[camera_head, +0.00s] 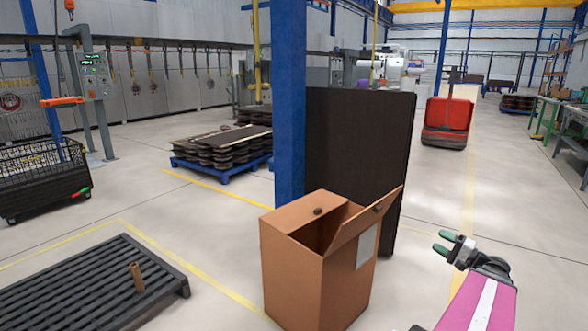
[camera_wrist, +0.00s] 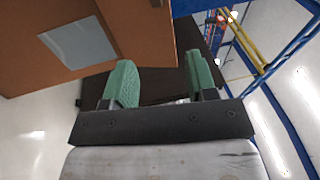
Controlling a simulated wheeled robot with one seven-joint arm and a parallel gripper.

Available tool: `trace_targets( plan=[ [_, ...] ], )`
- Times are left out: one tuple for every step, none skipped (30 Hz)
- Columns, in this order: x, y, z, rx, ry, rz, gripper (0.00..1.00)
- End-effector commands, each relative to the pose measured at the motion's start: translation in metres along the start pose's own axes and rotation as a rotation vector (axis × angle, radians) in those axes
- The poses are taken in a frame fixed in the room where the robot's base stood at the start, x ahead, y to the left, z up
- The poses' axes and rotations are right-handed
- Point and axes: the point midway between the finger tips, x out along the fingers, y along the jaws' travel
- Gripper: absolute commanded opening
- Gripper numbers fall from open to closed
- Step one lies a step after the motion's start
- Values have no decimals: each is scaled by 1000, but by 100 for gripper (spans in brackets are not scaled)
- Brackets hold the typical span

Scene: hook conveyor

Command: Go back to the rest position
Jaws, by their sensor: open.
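My gripper (camera_head: 446,242) is at the lower right of the head view, at the end of my pink and white arm. Its two green fingers are apart, with nothing between them. It is in the air to the right of an open brown cardboard box (camera_head: 292,279), not touching it in that view. In the wrist view my gripper (camera_wrist: 160,82) also shows two spread green fingers. The box (camera_wrist: 122,22) fills the upper left there, with a pale label on its side. The inside of the box is dark and its contents are hidden.
A dark panel (camera_head: 362,130) and a blue post (camera_head: 290,110) stand behind the box. A dark slatted pallet (camera_head: 85,280) with a small brown piece (camera_head: 137,277) lies at lower left. A wire basket (camera_head: 42,180) is at left. The floor right of the box looks clear.

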Motion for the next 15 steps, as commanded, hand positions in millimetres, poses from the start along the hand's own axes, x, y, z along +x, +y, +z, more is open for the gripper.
trace_targets(
  plan=[
    [5, 3, 3, 4, -9, 14, 52],
    [8, 5, 4, 7, -15, 24, 52],
    [11, 7, 6, 10, -21, 37, 52],
    [13, 9, 8, 13, -26, 47, 52],
    [16, 12, 9, 16, -32, 59, 52],
    [20, 15, 12, 20, -40, 74, 52],
    [24, 17, 14, 23, -47, 87, 52],
    [28, 20, 16, 26, -55, 102, 52],
    [32, 24, 19, 31, -64, 121, 52],
    [36, 27, 22, 34, -73, 138, 52],
    [40, 30, 24, 37, -82, 155, 52],
    [46, 35, 28, 41, -95, 179, 52],
    [50, 39, 32, 44, -105, 199, 52],
    [55, 43, 35, 47, -115, 219, 52],
    [62, 49, 40, 51, -130, 250, 52]
  ],
)
